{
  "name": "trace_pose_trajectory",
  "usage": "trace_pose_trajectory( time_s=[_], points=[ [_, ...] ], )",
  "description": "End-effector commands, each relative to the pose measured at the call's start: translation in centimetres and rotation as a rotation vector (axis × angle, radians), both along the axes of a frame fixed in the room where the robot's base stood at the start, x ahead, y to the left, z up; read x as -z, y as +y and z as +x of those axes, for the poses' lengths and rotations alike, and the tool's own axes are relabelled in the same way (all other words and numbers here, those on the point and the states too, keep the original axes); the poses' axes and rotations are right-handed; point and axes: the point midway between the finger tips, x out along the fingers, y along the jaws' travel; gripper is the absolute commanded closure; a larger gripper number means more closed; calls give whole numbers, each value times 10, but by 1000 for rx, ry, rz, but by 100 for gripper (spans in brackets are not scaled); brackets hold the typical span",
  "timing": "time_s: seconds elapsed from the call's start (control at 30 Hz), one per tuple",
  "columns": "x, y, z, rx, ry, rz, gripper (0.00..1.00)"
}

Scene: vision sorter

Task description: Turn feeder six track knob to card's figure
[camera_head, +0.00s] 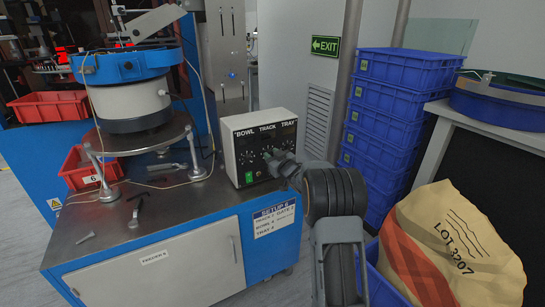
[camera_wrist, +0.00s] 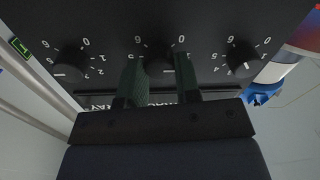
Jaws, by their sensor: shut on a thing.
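The grey control box (camera_head: 258,150) labelled BOWL, TRACK, TRAY stands on the feeder bench. My gripper (camera_head: 277,161) is at its black front panel and hides the middle of it in the head view. In the wrist view my gripper (camera_wrist: 160,75) has its fingers on either side of the middle knob (camera_wrist: 160,55), the track knob, and is shut on it. Its white mark points down in the picture, toward my gripper. Part of its scale is hidden by the fingers.
Two other knobs flank the track knob, one left (camera_wrist: 72,63) and one right (camera_wrist: 241,58). The bowl feeder (camera_head: 125,75) stands behind left. Blue crates (camera_head: 390,110) are stacked right, with a LOT 3207 sack (camera_head: 450,240) in front. Loose tools lie on the bench.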

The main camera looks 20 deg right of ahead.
Motion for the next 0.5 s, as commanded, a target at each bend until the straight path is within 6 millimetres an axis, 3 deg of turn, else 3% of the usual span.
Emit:
trace_pose_trajectory(
  time_s=[0.27, 0.5],
  points=[
    [-1, 0, 0, 0, 7, 55, 93],
    [-3, 0, 0, -1, 26, 222, 93]
  ],
)
